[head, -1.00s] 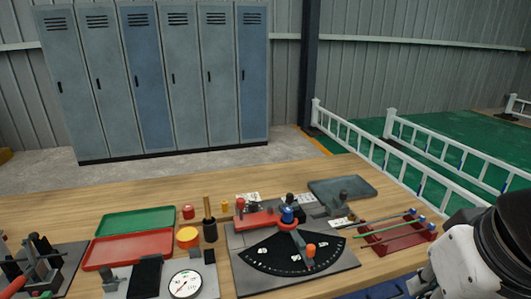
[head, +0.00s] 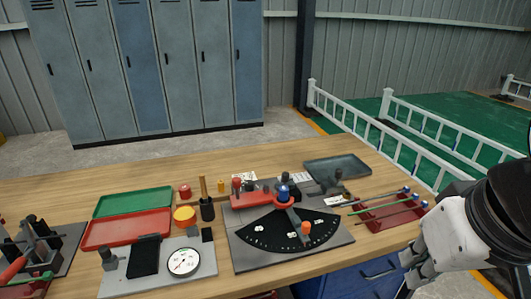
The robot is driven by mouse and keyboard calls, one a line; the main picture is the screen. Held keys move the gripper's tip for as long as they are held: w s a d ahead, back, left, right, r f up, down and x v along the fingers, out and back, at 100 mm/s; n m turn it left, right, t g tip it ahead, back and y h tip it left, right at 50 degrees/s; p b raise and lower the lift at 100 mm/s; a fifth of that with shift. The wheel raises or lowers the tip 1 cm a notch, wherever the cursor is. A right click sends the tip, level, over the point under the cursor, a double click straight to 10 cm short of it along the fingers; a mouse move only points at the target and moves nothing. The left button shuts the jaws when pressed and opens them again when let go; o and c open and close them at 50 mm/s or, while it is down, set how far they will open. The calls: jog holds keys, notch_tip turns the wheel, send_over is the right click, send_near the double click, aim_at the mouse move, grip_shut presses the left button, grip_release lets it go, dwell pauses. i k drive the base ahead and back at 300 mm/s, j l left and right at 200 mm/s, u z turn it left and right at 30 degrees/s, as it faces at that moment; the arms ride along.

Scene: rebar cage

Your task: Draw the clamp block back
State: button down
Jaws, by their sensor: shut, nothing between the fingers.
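The bending plate (head: 335,258) lies in the middle of the bench with a black fan-shaped scale (head: 270,235). A blue-topped post (head: 283,191), a red arm (head: 252,200) and an orange-red knob (head: 305,229) stand on it. A dark block with a knob (head: 337,187) sits at its back right and may be the clamp block; I cannot tell for sure. My gripper (head: 416,275) is at the lower right, off the bench's front edge, well apart from the plate. It is shut and empty, its tips partly hidden.
A red rack with rods (head: 395,214) stands between the plate and my arm. A dark tray (head: 338,170) is behind. Green (head: 133,202) and red (head: 128,228) trays, a dial gauge (head: 184,262) and a red-handled fixture (head: 35,250) are left. A blue cabinet (head: 365,278) is below.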

aim_at(284, 178)
jog(key=i+j+u, duration=0.1)
jog(key=i, duration=0.4)
jog(key=i+j, duration=0.15)
jog(key=i, duration=0.35)
jog(key=u, duration=0.05)
